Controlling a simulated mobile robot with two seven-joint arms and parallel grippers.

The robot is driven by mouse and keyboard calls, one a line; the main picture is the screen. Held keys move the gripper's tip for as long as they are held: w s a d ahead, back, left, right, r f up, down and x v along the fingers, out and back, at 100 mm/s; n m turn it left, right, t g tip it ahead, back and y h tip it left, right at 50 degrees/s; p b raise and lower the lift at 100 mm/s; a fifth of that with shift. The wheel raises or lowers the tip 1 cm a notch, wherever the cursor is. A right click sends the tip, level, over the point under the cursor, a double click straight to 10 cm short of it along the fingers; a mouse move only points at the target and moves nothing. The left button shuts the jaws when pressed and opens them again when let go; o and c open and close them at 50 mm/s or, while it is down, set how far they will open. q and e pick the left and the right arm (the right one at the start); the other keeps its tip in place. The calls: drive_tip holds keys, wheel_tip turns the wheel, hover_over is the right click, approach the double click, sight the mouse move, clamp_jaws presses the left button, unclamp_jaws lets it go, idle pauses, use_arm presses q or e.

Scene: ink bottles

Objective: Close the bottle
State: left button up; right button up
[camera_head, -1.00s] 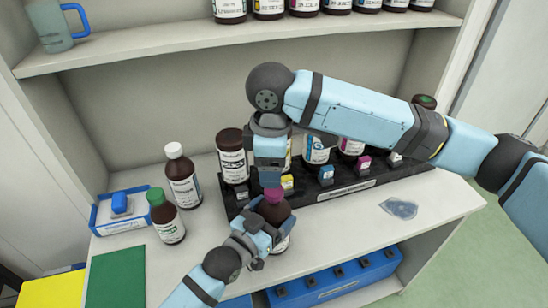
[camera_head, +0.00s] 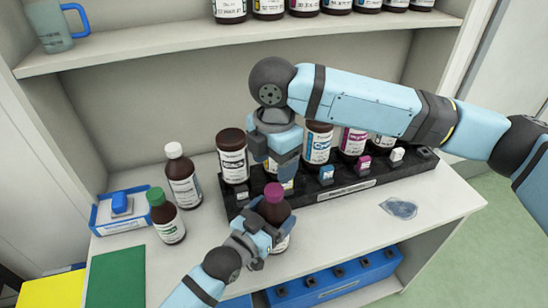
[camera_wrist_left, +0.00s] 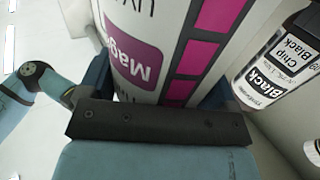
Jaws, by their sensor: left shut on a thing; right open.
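A brown bottle (camera_head: 274,206) with a magenta cap (camera_head: 273,191) stands upright at the shelf's front. The cap sits on its neck; I cannot tell how tight it is. My left gripper (camera_head: 262,233) is shut on this bottle from the front left. In the left wrist view the bottle's label (camera_wrist_left: 150,50) reads magenta and fills the space between the fingers. My right gripper (camera_head: 282,168) is open and empty, pointing down above and behind the cap, apart from it.
A black rack (camera_head: 345,191) with several bottles and coloured blocks stands behind. A white-capped bottle (camera_head: 183,178) and a green-capped bottle (camera_head: 165,217) stand left, near a blue-edged tray (camera_head: 124,222). A clear puddle-like patch (camera_head: 398,208) lies right. A blue rack (camera_head: 335,280) is below.

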sight(274, 189)
wheel_tip(274, 189, down, 8)
drive_tip(key=shift+r, duration=0.25)
drive_tip(key=shift+c, duration=0.4)
drive_tip(key=c, duration=0.9)
drive_tip(key=m, duration=0.8)
drive_tip(key=o, duration=1.1)
wheel_tip(274, 189, up, 12)
